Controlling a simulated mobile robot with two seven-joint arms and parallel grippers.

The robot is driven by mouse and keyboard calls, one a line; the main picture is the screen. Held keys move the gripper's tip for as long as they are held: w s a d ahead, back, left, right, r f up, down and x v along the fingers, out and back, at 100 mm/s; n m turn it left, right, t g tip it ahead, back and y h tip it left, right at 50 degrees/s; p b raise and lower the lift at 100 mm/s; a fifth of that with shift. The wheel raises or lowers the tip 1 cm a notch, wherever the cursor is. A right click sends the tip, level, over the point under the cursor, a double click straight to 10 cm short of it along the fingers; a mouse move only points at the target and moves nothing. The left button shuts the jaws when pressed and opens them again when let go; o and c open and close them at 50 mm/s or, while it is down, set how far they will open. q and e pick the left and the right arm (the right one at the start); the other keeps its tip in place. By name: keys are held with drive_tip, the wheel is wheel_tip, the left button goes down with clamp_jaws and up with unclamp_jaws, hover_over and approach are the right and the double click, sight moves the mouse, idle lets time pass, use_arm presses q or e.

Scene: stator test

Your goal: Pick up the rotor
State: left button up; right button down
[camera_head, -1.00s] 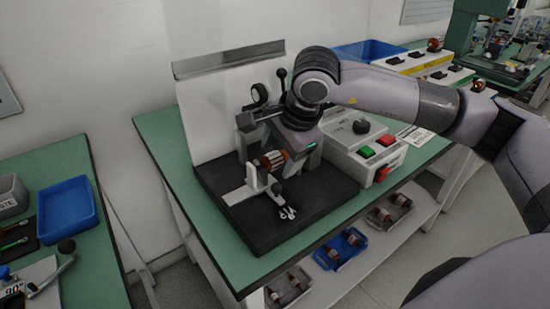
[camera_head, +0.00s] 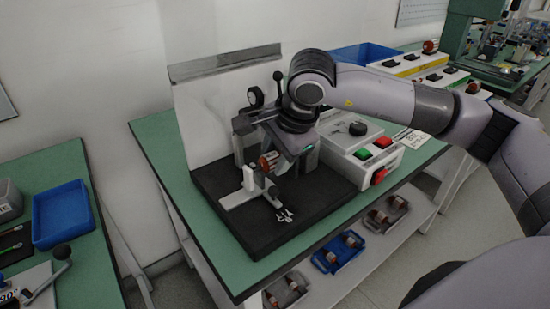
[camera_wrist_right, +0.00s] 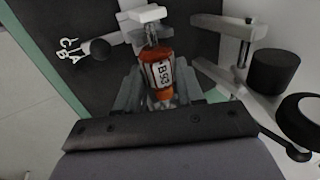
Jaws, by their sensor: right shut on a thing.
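The rotor (camera_head: 268,161) is a small cylinder with orange-red windings. In the right wrist view the rotor (camera_wrist_right: 157,74) has a white label reading "B93" and sits between the fingers. My right gripper (camera_head: 277,163) is shut on it at the test fixture on the black base. The white fixture bracket (camera_head: 247,185) stands just in front of the rotor; in the wrist view its white end piece (camera_wrist_right: 147,14) is at the rotor's far end. I cannot tell whether the rotor still touches its supports. My left gripper is not in view.
The black base (camera_head: 262,238) stands on a green bench (camera_head: 157,135) with a white panel behind. A control box (camera_head: 350,150) with red and green buttons is right of it. Trays of rotors (camera_head: 340,250) sit on the shelf below. A blue bin (camera_head: 62,215) is on the left bench.

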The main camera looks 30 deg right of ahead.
sight(276, 155)
wheel_tip(276, 155, up, 7)
drive_tip(key=shift+f, duration=0.1)
drive_tip(key=s+d+b, duration=0.2)
drive_tip(key=s+b, duration=0.3)
drive_tip(key=s, duration=1.4)
drive_tip(key=shift+s+d+f, duration=0.2)
drive_tip(key=shift+d+f, duration=0.1)
drive_tip(key=shift+d, duration=0.05)
drive_tip(key=shift+r, duration=0.15)
wheel_tip(276, 155, up, 5)
drive_tip(key=p, duration=0.4)
drive_tip(key=shift+f, duration=0.2)
